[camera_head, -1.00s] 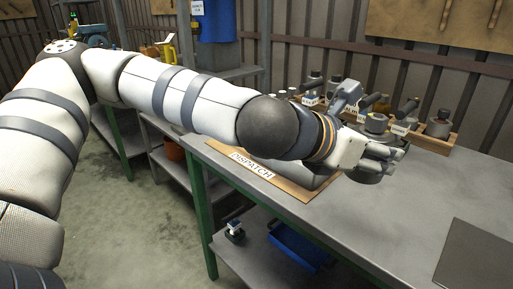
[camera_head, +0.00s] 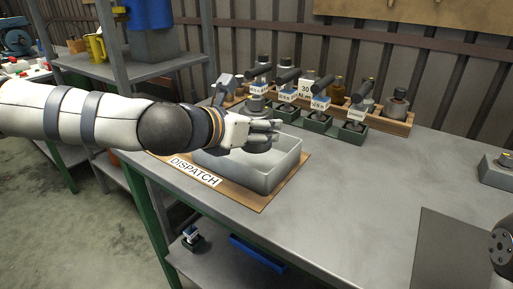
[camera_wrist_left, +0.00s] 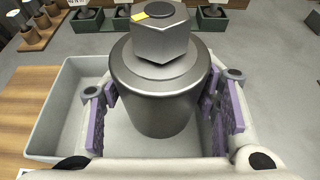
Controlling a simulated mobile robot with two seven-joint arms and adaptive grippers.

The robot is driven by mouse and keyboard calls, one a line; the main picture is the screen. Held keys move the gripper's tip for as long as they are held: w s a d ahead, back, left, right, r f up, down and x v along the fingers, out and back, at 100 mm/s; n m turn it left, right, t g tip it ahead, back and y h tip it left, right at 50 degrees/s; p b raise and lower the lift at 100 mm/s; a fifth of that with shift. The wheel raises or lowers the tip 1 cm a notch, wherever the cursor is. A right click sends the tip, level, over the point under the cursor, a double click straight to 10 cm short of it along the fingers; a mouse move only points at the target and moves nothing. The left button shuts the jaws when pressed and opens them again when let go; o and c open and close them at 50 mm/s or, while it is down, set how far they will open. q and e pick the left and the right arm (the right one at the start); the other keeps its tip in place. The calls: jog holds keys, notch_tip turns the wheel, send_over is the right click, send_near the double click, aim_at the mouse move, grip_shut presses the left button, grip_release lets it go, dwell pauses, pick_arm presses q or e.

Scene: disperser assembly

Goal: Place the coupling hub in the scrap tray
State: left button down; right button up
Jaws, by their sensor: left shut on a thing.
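My left gripper (camera_head: 265,137) is shut on the coupling hub, a grey metal cylinder with a stepped shoulder. In the left wrist view the hub (camera_wrist_left: 155,85) stands upright between the purple finger pads, with a hex head and yellow mark on top. In the head view the fingers mostly hide it. The gripper is over a light grey open tray (camera_head: 262,182) on the board labelled DISPATCH. The tray (camera_wrist_left: 62,110) also shows beneath the hub in the wrist view, and its visible floor looks empty. I cannot tell whether this is the scrap tray.
Behind the tray stand several green holders (camera_head: 318,122) with black-handled parts, and a wooden rack (camera_head: 390,122). A dark mat (camera_head: 460,255) lies at the front right, and a grey block (camera_head: 497,170) sits at the right. A blue bin (camera_head: 262,258) is on the lower shelf.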

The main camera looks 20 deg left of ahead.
pick_arm(q)
jog(key=w+f, duration=0.1)
jog(key=f, duration=0.1)
jog(key=w+f, duration=0.1)
jog(key=f, duration=0.1)
jog(key=w+f+b, duration=0.1)
jog(key=f, duration=0.1)
jog(key=shift+w+a, duration=0.1)
jog(key=shift+a, duration=0.25)
jog(key=shift+f, duration=0.25)
pick_arm(e)
jog(key=shift+s+f+g, duration=0.4)
jog(key=shift+s+f, duration=0.55)
pick_arm(q)
jog(key=shift+f, duration=0.25)
jog(key=c, duration=0.6)
grip_release()
pick_arm(e)
jog(key=shift+s+f, duration=0.1)
